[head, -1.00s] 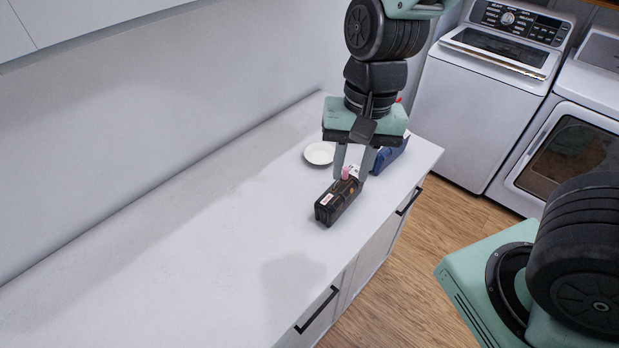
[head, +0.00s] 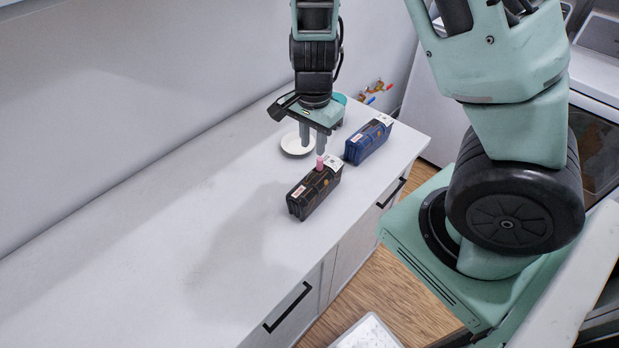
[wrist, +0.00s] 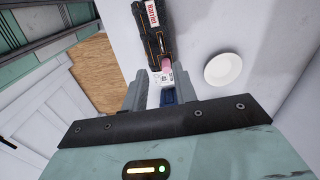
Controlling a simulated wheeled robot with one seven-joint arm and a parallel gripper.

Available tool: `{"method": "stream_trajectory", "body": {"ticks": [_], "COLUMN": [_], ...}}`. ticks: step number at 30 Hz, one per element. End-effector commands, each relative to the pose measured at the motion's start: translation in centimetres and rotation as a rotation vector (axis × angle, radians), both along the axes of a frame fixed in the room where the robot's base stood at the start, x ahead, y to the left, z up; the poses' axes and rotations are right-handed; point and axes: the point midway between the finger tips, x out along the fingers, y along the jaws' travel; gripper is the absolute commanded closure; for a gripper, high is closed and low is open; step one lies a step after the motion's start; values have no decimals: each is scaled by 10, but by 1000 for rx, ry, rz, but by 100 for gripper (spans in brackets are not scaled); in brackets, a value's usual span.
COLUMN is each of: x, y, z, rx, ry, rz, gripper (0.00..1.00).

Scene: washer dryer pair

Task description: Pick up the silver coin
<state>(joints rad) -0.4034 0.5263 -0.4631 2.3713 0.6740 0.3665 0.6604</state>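I cannot make out a silver coin in either view. My gripper (head: 312,147) points down over the white counter (head: 225,215), with its fingers apart and nothing visibly held. In the head view its fingers overlap the white plate (head: 289,147) and end just behind a black case (head: 314,190). A small pink object (head: 320,163) shows at the case's far end. In the wrist view the pink object (wrist: 167,64) and a white label (wrist: 163,79) appear between and beyond the fingertips. The plate (wrist: 223,69) lies clear to the right of the fingers.
A blue case (head: 368,142) stands right of the plate, near the counter's front edge. The wall runs behind the counter, with red and blue valves (head: 375,92) at its far end. The counter's near left is clear.

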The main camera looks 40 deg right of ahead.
Motion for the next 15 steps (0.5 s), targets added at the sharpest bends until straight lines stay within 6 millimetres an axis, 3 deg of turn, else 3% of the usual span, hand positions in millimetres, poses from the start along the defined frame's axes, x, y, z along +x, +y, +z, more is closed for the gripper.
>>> {"method": "stream_trajectory", "body": {"ticks": [4, 15], "x": [0, 2], "y": [-1, -1], "z": [-28, -58], "rx": [0, 1], "ry": [3, 3], "rz": [-4, -2], "gripper": [72, 72]}}
